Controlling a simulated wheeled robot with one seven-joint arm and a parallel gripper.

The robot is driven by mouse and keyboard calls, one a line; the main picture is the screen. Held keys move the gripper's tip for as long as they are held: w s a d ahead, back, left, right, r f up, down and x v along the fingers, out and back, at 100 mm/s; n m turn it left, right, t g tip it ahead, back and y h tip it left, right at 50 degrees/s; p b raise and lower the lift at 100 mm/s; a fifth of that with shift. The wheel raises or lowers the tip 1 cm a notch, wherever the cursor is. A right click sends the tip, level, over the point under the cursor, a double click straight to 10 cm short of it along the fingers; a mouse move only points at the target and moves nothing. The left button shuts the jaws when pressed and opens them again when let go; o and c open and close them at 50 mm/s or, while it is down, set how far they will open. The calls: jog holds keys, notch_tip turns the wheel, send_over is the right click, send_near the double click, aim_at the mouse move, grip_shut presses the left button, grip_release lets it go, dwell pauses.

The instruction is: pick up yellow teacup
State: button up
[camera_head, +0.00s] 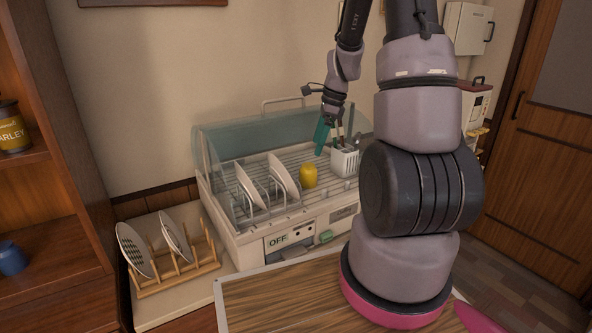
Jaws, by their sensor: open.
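The yellow teacup (308,176) sits on the wire rack of the dish dryer, right of the standing plates and left of the white cutlery basket. It looks upside down, and no handle shows clearly. My gripper (330,138) hangs above and a little right of the cup, near the basket. It is open, apart from the cup, with nothing visibly held. A teal piece shows at its lower end; I cannot tell for certain whether it is a finger.
The dish dryer (252,238) has a raised clear cover behind. White plates (285,174) stand left of the cup. The cutlery basket (345,162) stands close on the right. A wooden plate rack (178,278) is at the left. A wood-topped table (275,305) is in front.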

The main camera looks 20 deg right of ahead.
aim_at(311, 165)
jog(key=x, duration=0.6)
jog(key=shift+w+d+f, duration=0.1)
jog(key=shift+w+f, duration=0.25)
jog(key=shift+w, duration=0.05)
jog(key=shift+x, duration=2.75)
jog(key=shift+s+d, duration=0.1)
jog(key=shift+d, duration=0.05)
jog(key=c, duration=1.4)
jog(key=shift+r, duration=0.1)
